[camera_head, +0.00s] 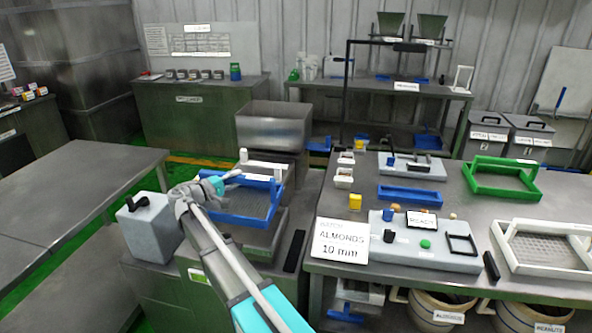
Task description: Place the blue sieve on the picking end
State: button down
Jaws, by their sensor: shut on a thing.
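The blue sieve (245,222), a blue frame with a mesh floor and a raised handle, is left of centre, over a grey metal machine (266,238). My gripper (228,177) is at the left side of its handle and shut on it. The arm comes up from the bottom of the picture and hides part of the sieve's left side. I cannot tell whether the sieve rests on the machine or hangs just above it. No label in view marks a picking end.
A sign (342,240) reading "ALMONDS 10 mm" stands right of the machine. The right table holds a green sieve (503,177), a white sieve (545,249), a blue frame (417,195) and a grey control panel (425,245). The left metal table (75,185) is bare.

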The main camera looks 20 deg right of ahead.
jog(key=shift+r+p, duration=4.7)
jog(key=shift+r, duration=0.1)
jog(key=shift+s+f, duration=0.1)
